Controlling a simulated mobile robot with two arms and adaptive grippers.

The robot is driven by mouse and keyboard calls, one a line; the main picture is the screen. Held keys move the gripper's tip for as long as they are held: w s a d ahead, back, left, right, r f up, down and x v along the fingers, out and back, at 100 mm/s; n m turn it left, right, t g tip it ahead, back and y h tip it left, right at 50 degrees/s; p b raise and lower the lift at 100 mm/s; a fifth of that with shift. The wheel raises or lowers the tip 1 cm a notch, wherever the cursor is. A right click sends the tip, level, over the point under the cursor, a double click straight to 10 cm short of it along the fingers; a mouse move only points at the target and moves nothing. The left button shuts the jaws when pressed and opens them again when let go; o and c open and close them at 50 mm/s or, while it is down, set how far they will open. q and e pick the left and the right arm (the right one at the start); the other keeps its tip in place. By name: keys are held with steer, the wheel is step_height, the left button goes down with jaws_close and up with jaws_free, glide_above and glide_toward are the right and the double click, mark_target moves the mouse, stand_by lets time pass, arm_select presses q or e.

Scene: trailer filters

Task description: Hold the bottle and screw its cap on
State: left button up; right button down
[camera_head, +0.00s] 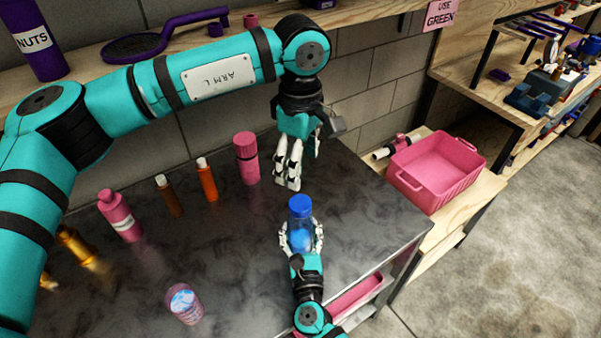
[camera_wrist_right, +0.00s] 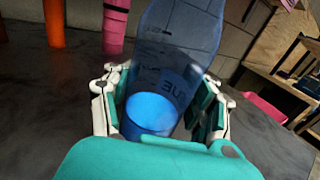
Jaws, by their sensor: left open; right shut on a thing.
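A translucent blue bottle (camera_head: 300,238) stands upright near the front edge of the dark bench, and its clear body fills the middle of the right wrist view (camera_wrist_right: 180,55). A blue cap (camera_head: 300,203) sits at the top of the bottle; I cannot tell how tightly it is seated. My right gripper (camera_head: 302,240) is shut around the lower bottle, with fingers on both sides in the wrist view (camera_wrist_right: 163,105). My left gripper (camera_head: 288,180) is open and empty, pointing down just behind and left of the cap, apart from it.
A pink bottle (camera_head: 119,216), a brown bottle (camera_head: 168,196), an orange bottle (camera_head: 207,180) and a pink flask (camera_head: 247,160) stand left of my left gripper. A pink crate (camera_head: 436,172) is right of the bench.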

steer(key=shift+c, duration=1.4)
jaws_free()
steer(key=s, duration=0.4)
steer(key=s+d, duration=0.1)
steer(key=s, duration=0.7)
steer(key=shift+d, duration=0.2)
